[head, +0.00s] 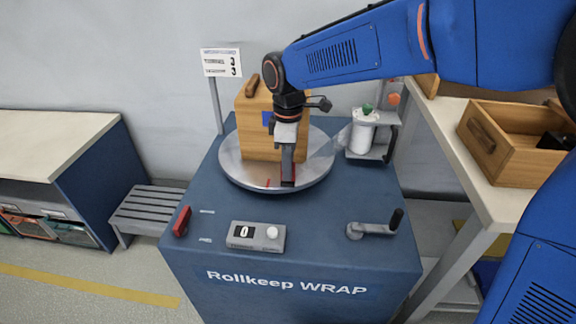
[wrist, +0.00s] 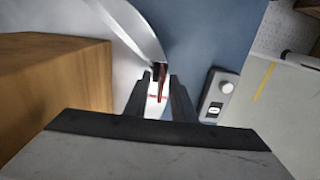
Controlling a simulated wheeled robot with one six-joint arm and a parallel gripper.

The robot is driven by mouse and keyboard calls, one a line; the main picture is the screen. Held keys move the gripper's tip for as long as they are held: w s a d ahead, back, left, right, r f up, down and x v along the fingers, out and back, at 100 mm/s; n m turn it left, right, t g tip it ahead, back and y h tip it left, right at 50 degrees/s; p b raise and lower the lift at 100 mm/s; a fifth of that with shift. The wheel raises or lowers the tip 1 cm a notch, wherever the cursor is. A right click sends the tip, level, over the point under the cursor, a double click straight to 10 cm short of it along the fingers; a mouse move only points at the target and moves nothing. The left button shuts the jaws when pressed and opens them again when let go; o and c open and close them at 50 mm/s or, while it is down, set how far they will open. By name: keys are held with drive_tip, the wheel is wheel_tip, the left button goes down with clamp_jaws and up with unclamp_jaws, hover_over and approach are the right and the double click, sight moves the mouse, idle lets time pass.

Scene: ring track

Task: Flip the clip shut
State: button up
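A small dark-red piece, which looks like the clip (wrist: 162,83), shows between my finger tips in the wrist view, at the rim of the round metal turntable (wrist: 137,28). In the head view only a sliver of red shows beside my gripper (head: 288,180); the rest is hidden behind the fingers. My gripper points down over the front of the turntable (head: 236,173). In the wrist view my gripper (wrist: 161,77) has its two fingers apart, with the red piece between or just beyond them. I cannot tell whether they touch it, nor whether the clip is up or down.
A wooden box (head: 257,135) stands on the turntable right behind my gripper. A white film roll (head: 361,137) stands at right. The blue machine top holds a counter box (head: 257,236), a crank (head: 375,228) and a red switch (head: 182,221). A side bench (head: 503,209) carries a wooden crate (head: 515,152).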

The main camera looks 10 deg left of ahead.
wheel_tip(320, 180, up, 17)
drive_tip(key=shift+r, duration=0.2)
idle(0.6)
drive_tip(key=shift+w, duration=0.1)
